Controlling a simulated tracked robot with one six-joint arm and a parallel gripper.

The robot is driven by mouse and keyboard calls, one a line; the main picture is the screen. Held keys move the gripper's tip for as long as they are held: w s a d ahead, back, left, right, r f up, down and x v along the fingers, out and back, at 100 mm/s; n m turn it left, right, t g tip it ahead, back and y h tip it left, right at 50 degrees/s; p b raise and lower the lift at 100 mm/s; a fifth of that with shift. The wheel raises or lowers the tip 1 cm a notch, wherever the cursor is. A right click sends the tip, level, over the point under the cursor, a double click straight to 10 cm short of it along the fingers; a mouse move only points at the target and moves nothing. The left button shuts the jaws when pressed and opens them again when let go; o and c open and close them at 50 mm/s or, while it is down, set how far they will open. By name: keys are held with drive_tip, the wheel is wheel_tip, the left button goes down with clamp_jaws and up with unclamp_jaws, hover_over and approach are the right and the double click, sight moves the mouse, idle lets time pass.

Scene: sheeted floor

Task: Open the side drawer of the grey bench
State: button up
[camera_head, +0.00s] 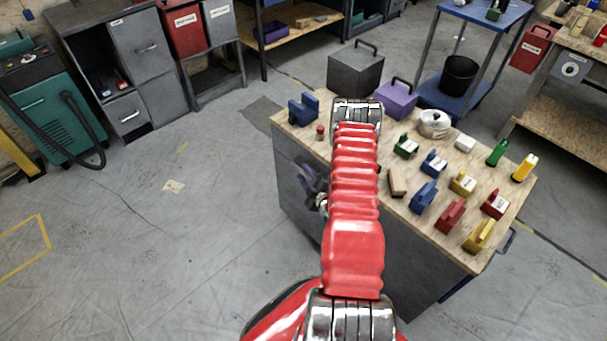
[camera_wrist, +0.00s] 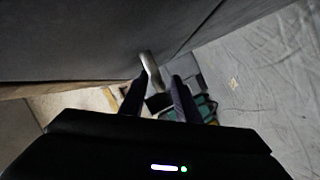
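The grey bench (camera_head: 408,270) has a pale wooden top and grey panels. My red arm reaches over it and hides part of its top and front. My gripper (camera_head: 314,190) is low beside the bench's left part, partly hidden by the arm. In the wrist view my gripper (camera_wrist: 162,82) has its two dark fingers apart. A metal handle (camera_wrist: 151,68) on the grey bench panel (camera_wrist: 80,45) reaches between the fingertips, nearer the left finger. Whether they touch is unclear. A dark seam runs along the panel near the handle. No drawer gap is visible.
Coloured blocks, a white pot (camera_head: 434,124) and a purple box (camera_head: 396,101) stand on the bench top. Another handle (camera_head: 507,240) is on the bench's right end. A blue trolley (camera_head: 470,100) stands behind.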

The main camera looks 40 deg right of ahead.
drive_tip(key=shift+w+d+f, duration=0.1)
drive_tip(key=shift+w+d, duration=0.05)
drive_tip(key=shift+w, duration=0.25)
clamp_jaws()
idle(0.4)
